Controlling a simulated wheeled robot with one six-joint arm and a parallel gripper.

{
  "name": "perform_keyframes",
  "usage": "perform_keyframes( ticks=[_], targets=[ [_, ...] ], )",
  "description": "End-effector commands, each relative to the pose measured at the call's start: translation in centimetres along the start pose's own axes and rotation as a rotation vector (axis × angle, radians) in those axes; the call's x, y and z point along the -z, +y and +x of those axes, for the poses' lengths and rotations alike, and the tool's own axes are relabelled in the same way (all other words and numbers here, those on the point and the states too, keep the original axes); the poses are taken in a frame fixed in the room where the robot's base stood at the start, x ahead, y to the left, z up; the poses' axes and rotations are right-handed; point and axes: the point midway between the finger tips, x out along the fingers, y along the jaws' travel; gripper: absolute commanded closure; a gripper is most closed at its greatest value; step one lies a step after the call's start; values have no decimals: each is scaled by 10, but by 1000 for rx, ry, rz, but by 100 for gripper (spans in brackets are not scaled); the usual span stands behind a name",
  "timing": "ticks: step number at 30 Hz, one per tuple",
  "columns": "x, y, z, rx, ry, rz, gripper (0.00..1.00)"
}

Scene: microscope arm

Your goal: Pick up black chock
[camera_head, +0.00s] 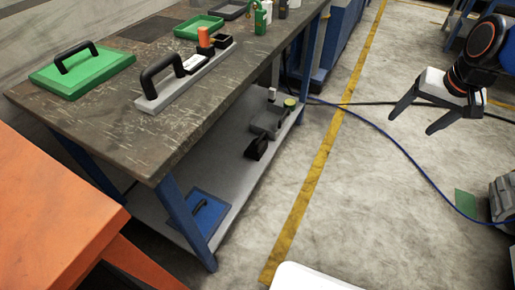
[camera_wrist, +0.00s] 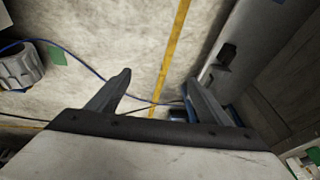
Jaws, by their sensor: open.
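A small black block (camera_head: 256,148), which looks like the black chock, sits on the grey lower shelf (camera_head: 165,213) of the workbench, near its front edge. It appears to show in the wrist view as a dark shape (camera_wrist: 227,54) on a grey surface, right of my fingers. My gripper (camera_head: 413,122) is at the right of the head view, above the floor and well away from the bench. It is open, and nothing shows between its fingers (camera_wrist: 158,78) in the wrist view.
The benchtop (camera_head: 100,110) holds a green plate with a handle (camera_head: 82,68), a grey bar with a black handle (camera_head: 185,75) and a green tray (camera_head: 199,27). A blue plate (camera_head: 197,212) lies on the lower shelf. Cables (camera_head: 400,150) cross the floor, which is otherwise mostly clear.

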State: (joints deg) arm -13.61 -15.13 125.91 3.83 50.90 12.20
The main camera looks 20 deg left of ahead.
Motion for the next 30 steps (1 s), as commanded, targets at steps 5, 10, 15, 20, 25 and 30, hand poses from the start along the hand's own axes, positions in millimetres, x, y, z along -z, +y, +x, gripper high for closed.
perform_keyframes(
  ticks=[5,10,15,20,25,30],
  targets=[
    [42,-43,34,21,-37,8,27],
    [75,-87,70,36,-68,18,27],
    [101,-134,113,49,-100,29,27],
    [118,-180,158,57,-131,38,27],
    [128,-231,210,64,-164,50,27],
    [129,-283,267,66,-196,60,27]
  ],
)
